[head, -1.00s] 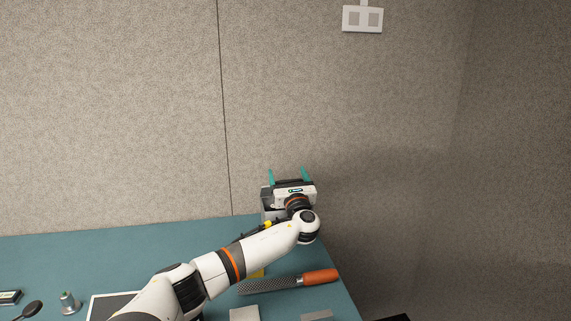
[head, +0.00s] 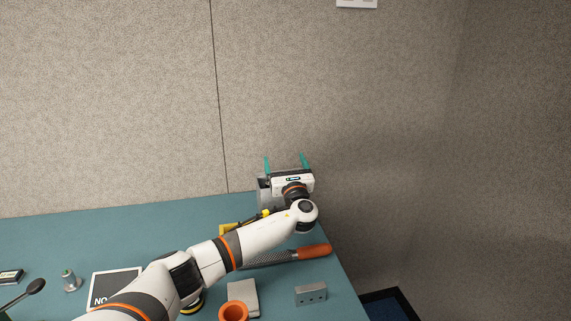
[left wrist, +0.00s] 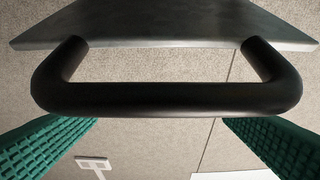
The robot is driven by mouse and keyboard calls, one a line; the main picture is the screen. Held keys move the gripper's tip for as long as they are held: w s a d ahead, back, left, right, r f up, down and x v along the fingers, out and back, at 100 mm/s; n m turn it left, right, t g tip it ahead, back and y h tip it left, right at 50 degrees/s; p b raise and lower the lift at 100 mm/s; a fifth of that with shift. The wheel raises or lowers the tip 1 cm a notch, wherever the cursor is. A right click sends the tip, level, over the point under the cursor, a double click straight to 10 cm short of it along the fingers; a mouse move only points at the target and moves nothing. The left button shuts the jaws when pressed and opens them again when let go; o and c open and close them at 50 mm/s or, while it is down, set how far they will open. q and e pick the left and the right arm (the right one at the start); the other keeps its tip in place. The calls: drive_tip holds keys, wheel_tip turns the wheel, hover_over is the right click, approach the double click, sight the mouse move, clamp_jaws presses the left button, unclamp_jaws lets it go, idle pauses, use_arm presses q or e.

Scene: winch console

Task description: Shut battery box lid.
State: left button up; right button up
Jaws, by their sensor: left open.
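The grey battery box (head: 264,194) stands at the back right corner of the table, mostly hidden behind my left gripper (head: 285,162). That gripper's green fingers are apart and point up, above the box in the picture. In the left wrist view, a flat grey plate, apparently the lid (left wrist: 180,22), carries a black bar handle (left wrist: 165,98). The handle spans the space between the open green fingers (left wrist: 158,122), and they are not closed on it. The lid's angle is hidden in the head view. My right gripper is not in view.
A rasp with an orange handle (head: 314,252) lies below my left forearm. A grey block (head: 311,294), an orange ring-shaped cup (head: 234,312), a grey pad (head: 246,294) and a sign (head: 112,285) are nearer. The wall is close behind the box; the table's left back is clear.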

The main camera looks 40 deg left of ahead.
use_arm(q)
drive_tip(key=shift+f, duration=0.1)
drive_tip(key=b+v, duration=0.2)
drive_tip(key=v, duration=1)
